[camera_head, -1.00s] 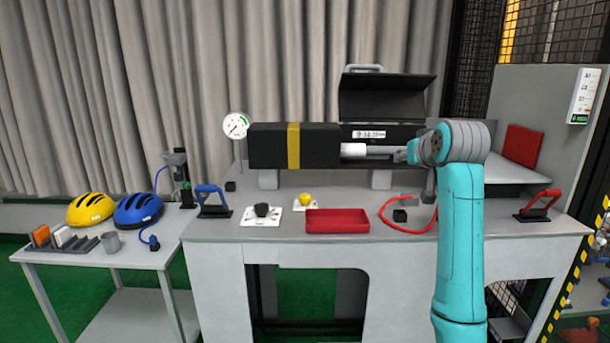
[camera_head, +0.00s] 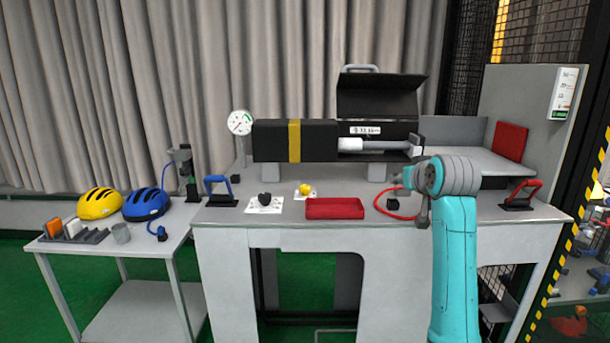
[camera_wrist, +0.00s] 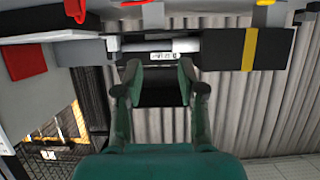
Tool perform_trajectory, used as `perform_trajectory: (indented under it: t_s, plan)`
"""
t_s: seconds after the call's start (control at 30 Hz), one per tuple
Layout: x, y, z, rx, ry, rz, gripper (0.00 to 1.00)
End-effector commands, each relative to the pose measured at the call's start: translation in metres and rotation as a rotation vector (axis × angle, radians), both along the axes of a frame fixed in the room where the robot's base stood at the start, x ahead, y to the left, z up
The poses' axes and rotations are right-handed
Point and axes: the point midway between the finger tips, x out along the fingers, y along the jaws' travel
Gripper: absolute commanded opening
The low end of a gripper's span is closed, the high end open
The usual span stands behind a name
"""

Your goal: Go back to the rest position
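My gripper (camera_head: 401,180) is at the right part of the workbench, in front of the black apparatus (camera_head: 270,141) with the yellow band. In the wrist view, which looks upside down, my gripper (camera_wrist: 160,76) has its two fingers spread apart with nothing held between them. A white and grey cylinder (camera_head: 374,146) lies in the opening of the apparatus, below its raised black lid (camera_head: 378,97). The gripper is apart from the cylinder.
A red tray (camera_head: 334,208), a red hose (camera_head: 395,214) and a red-handled clamp (camera_head: 522,193) are on the bench. A blue-handled clamp (camera_head: 219,189) stands at its left. Yellow (camera_head: 99,203) and blue (camera_head: 146,204) helmets lie on the side table. A gauge (camera_head: 240,122) stands behind.

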Motion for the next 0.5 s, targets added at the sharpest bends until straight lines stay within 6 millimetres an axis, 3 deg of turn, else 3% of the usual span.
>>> perform_trajectory:
  t_s: [0.27,0.5]
  plan:
    - [-0.01,0.005,-0.073,0.006,-0.002,-0.004,0.4]
    - [-0.039,0.013,-0.171,0.014,-0.009,-0.009,0.4]
